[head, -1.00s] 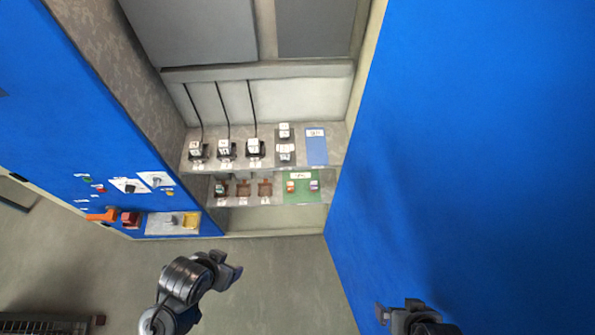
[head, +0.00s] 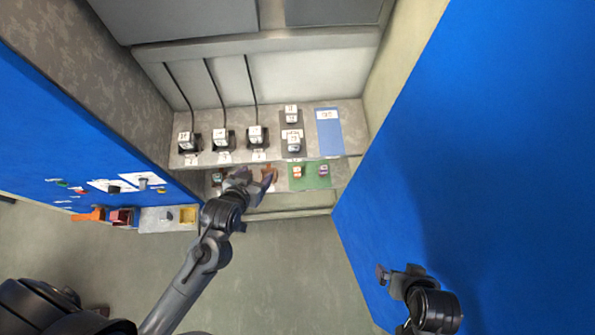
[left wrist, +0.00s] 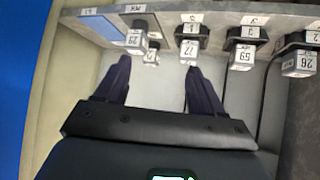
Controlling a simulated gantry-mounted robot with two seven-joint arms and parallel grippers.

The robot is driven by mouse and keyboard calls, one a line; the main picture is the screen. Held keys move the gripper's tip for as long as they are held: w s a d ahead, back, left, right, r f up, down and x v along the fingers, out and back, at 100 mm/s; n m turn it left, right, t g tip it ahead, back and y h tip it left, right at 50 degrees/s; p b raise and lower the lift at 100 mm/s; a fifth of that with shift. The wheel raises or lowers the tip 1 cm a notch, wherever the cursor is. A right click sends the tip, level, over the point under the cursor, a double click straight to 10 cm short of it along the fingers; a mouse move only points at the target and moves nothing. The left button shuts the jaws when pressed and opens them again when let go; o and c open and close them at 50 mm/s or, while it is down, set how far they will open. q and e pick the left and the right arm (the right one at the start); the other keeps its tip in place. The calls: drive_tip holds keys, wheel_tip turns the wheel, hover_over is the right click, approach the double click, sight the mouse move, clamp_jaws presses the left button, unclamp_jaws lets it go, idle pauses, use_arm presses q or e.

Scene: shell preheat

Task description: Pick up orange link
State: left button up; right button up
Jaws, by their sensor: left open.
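A small orange-red piece with a white label (head: 297,171) lies on the green mat (head: 310,182) on the lower shelf; it is the only small orange piece I make out, and its shape is too small to tell. A purple piece (head: 323,171) lies to its right. My left gripper (head: 255,178) is open and empty in front of the brown holders, left of the green mat. In the left wrist view its two fingers (left wrist: 160,85) are spread apart with nothing between them; the orange piece does not show there. My right gripper (head: 384,279) is by the blue wall at right, its jaw opening unclear.
The upper shelf (head: 354,145) holds several black fixtures with labelled white cubes and cables, and a blue mat (head: 328,128). Blue walls stand on both sides. The floor below is clear.

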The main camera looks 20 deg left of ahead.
use_arm(q)
drive_tip(key=w+f+n+t+y+b, duration=0.1)
drive_tip(key=w+f+b, duration=0.1)
drive_tip(key=f+b, duration=0.45)
drive_tip(key=w+f+n+t+y+b, duration=0.1)
drive_tip(key=w+f+t+b, duration=0.15)
drive_tip(key=f+b, duration=0.4)
drive_tip(key=n+t+y+b, duration=0.25)
drive_tip(key=y+b, duration=0.25)
drive_tip(key=b, duration=3.6)
approach(297, 174)
drive_tip(key=w+a, duration=0.1)
drive_tip(key=shift+t, duration=0.4)
drive_tip(key=x, duration=0.1)
drive_tip(key=b+x, duration=0.1)
drive_tip(key=x, duration=0.3)
drive_tip(key=shift+w+f+b, duration=0.2)
drive_tip(key=shift+f+b, duration=0.05)
drive_tip(key=shift+b, duration=0.05)
drive_tip(key=b+x, duration=0.1)
drive_tip(key=x, duration=0.1)
drive_tip(key=b+x, duration=0.2)
drive_tip(key=shift+d+f, duration=0.1)
drive_tip(key=shift+f, duration=0.1)
drive_tip(key=shift+w+a+r+b, duration=0.1)
drive_tip(key=shift+w+a+b, duration=0.2)
drive_tip(key=shift+w, duration=0.3)
drive_tip(key=shift+d, duration=0.1)
drive_tip(key=shift+s, duration=0.1)
